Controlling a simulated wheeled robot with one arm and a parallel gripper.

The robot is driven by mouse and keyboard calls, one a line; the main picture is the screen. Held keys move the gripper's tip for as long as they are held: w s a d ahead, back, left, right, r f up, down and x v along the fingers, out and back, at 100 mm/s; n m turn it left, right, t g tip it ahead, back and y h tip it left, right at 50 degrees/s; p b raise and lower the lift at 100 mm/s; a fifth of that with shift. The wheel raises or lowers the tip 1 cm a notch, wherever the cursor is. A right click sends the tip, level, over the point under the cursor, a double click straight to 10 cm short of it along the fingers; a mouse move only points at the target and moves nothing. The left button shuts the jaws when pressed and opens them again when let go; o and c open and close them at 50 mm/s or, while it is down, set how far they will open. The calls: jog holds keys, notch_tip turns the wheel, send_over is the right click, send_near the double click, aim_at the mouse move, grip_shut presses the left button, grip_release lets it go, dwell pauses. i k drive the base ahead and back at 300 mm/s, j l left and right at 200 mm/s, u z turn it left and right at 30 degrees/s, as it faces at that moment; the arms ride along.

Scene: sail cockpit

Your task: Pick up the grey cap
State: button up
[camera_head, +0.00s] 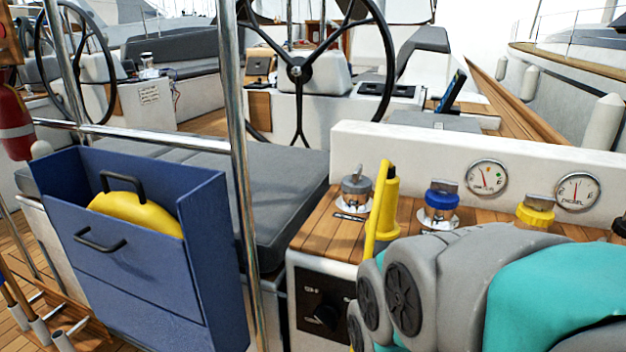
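The grey cap (355,184) sits upright on a round pale fitting on the wooden ledge, left of a blue cap (441,196) and a yellow cap (536,210). A small label lies in front of its base. My gripper (386,172), yellow and seen edge-on, points upward just right of the grey cap in the picture. No contact with the cap shows, and depth between them is hard to judge. The finger gap is not clear. My grey and teal arm hides the lower part of the gripper and part of the ledge.
A white panel with two diesel gauges (486,177) stands behind the caps. A steel post (239,180) rises left of the ledge, beside a grey cushion (285,190). A blue box (140,270) holding a yellow object is at left. A black knob (326,317) is below the ledge.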

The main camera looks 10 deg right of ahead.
aim_at(364, 186)
jog(key=u, duration=0.65)
jog(key=k+l+u, duration=0.2)
jog(key=u, duration=0.15)
jog(key=k+l+u, duration=0.1)
jog(key=k+u, duration=0.25)
jog(key=k+l+u, duration=0.1)
jog(key=u, duration=0.25)
